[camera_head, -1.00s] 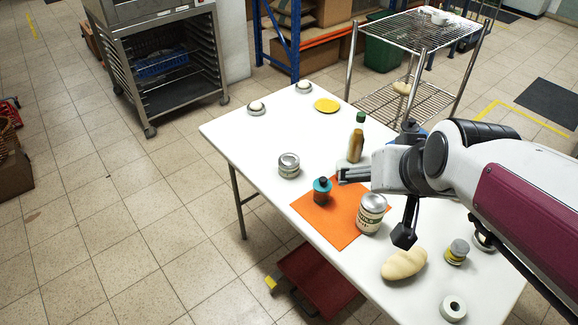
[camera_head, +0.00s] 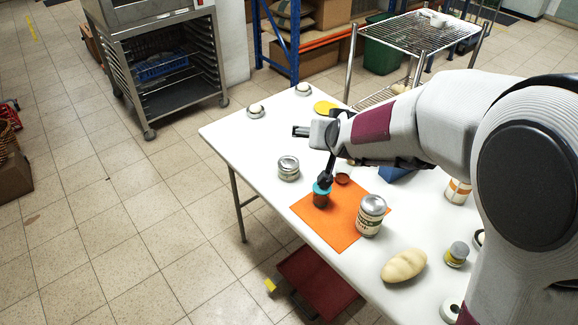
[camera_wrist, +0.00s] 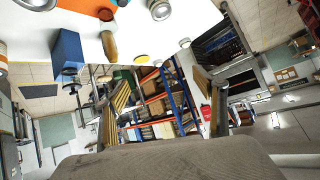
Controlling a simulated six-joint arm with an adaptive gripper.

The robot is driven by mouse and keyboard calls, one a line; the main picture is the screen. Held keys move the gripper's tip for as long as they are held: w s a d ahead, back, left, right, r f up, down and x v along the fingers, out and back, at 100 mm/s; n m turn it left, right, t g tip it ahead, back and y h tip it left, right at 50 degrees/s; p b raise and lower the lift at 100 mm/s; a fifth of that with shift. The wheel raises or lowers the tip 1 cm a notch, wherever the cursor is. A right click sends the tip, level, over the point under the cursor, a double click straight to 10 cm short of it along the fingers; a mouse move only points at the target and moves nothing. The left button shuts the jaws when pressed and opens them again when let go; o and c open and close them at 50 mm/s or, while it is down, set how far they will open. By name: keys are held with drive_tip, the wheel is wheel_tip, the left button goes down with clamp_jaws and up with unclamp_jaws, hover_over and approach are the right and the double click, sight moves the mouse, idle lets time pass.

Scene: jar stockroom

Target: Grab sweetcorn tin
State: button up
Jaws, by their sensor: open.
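I cannot read which label says sweetcorn. A large silver-lidded tin (camera_head: 370,216) with a pale and dark label stands at the orange mat's right edge. A short silver-lidded tin (camera_head: 288,168) stands left of the mat. A white tin with an orange band (camera_head: 457,191) stands at the right, partly behind my arm. A small yellow-labelled tin (camera_head: 456,254) with a grey lid stands near the potato-like loaf. My gripper (camera_head: 300,131) is open and empty above the table's far part, apart from every tin. Its spread fingers also show in the wrist view (camera_wrist: 163,100).
On the orange mat (camera_head: 338,231) stands a teal-capped dark bottle (camera_head: 321,197). A pale loaf (camera_head: 404,266) lies at the front right. A blue box (camera_wrist: 68,52) and a brown bottle (camera_wrist: 108,46) stand on the table. A yellow disc (camera_wrist: 141,58) lies farther back.

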drive_tip(key=w+a+f+t, duration=0.2)
drive_tip(key=w+a+f, duration=0.5)
drive_tip(key=w+f, duration=0.45)
drive_tip(key=t+h, duration=0.2)
approach(288, 164)
drive_tip(key=w, duration=0.3)
drive_tip(key=shift+a+r, duration=0.1)
drive_tip(key=shift+a, duration=0.05)
drive_tip(key=shift+a+f, duration=0.1)
drive_tip(key=shift+f, duration=0.55)
drive_tip(key=shift+x, duration=1.25)
drive_tip(key=shift+w, duration=0.1)
drive_tip(key=shift+d+x, duration=0.15)
drive_tip(key=shift+x, duration=1.1)
drive_tip(key=shift+d+x, duration=0.1)
drive_tip(key=shift+x, duration=1.2)
drive_tip(key=shift+r, duration=0.1)
